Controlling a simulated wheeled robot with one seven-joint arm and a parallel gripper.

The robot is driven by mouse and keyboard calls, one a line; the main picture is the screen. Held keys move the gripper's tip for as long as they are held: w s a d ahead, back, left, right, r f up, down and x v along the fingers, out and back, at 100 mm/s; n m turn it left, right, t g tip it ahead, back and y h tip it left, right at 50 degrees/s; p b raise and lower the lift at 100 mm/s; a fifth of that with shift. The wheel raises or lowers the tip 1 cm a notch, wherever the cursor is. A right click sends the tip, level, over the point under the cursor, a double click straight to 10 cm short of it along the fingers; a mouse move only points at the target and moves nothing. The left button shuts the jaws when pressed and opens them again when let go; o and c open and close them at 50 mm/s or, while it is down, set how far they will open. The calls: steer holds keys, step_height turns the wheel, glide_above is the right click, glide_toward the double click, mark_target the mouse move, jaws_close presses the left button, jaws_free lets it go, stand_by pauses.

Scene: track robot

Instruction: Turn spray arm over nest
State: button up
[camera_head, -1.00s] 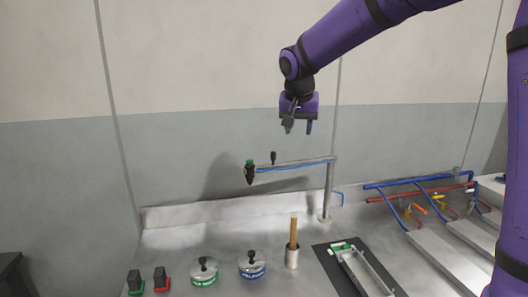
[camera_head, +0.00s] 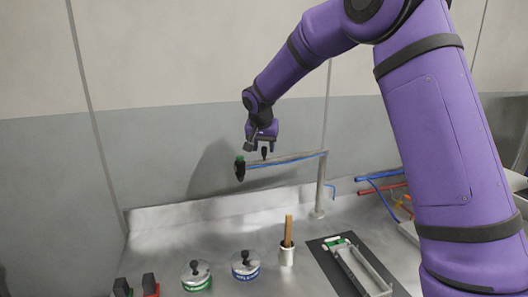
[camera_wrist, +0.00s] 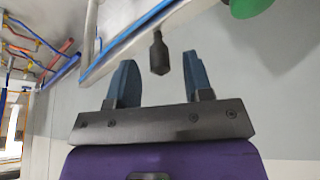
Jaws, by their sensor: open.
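The spray arm (camera_head: 295,159) is a grey horizontal bar with a blue hose, on an upright post (camera_head: 320,188) at the back of the counter. Its left end carries a black nozzle with a green top (camera_head: 240,168). A small black knob (camera_head: 264,153) stands up from the bar; it also shows in the wrist view (camera_wrist: 159,54). My gripper (camera_head: 263,149) is open just above the bar, around the knob's height. In the wrist view the two fingers (camera_wrist: 161,82) are spread, with the knob beyond and between their tips. Contact is not visible. I cannot identify the nest.
Two lidded pots, green-labelled (camera_head: 196,275) and blue-labelled (camera_head: 245,265), stand on the counter. A cup with wooden sticks (camera_head: 287,250) and a dark mat with a metal frame (camera_head: 345,265) are to their right. Blue and red pipes (camera_head: 385,185) are at right, partly behind my arm.

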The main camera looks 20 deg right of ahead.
steer(key=shift+x, duration=1.35)
steer(key=shift+c, duration=0.2)
